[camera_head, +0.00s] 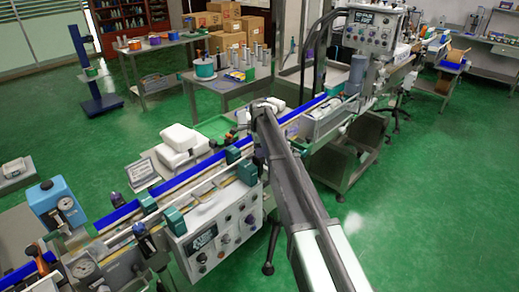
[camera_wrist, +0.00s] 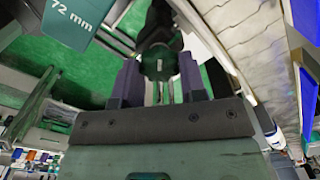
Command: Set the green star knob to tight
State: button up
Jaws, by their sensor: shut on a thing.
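The green star knob (camera_wrist: 158,64) is dark green with a small pale mark on its face. It shows in the upper middle of the wrist view. My gripper (camera_wrist: 160,72) is shut on it, one dark finger on each side of the knob. In the head view my arm reaches away to the conveyor, and my gripper (camera_head: 263,107) is at its far end beside the blue rail. I cannot make out the knob there. The setting marks around the knob are not readable.
A teal block marked "72 mm" (camera_wrist: 72,20) is left of the gripper in the wrist view. The conveyor's blue rail (camera_head: 196,170) runs diagonally through the head view. A control panel (camera_head: 215,243) stands left of my arm, and white packs (camera_head: 182,138) lie behind the conveyor.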

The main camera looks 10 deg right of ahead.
jog(key=m, duration=0.4)
jog(key=shift+s+m, duration=0.1)
jog(key=shift+m, duration=2)
jog(key=o, duration=0.9)
notch_tip(320, 180, up, 11)
jog(key=p, duration=1)
jog(key=shift+f+p, duration=0.1)
jog(key=shift+p, duration=0.3)
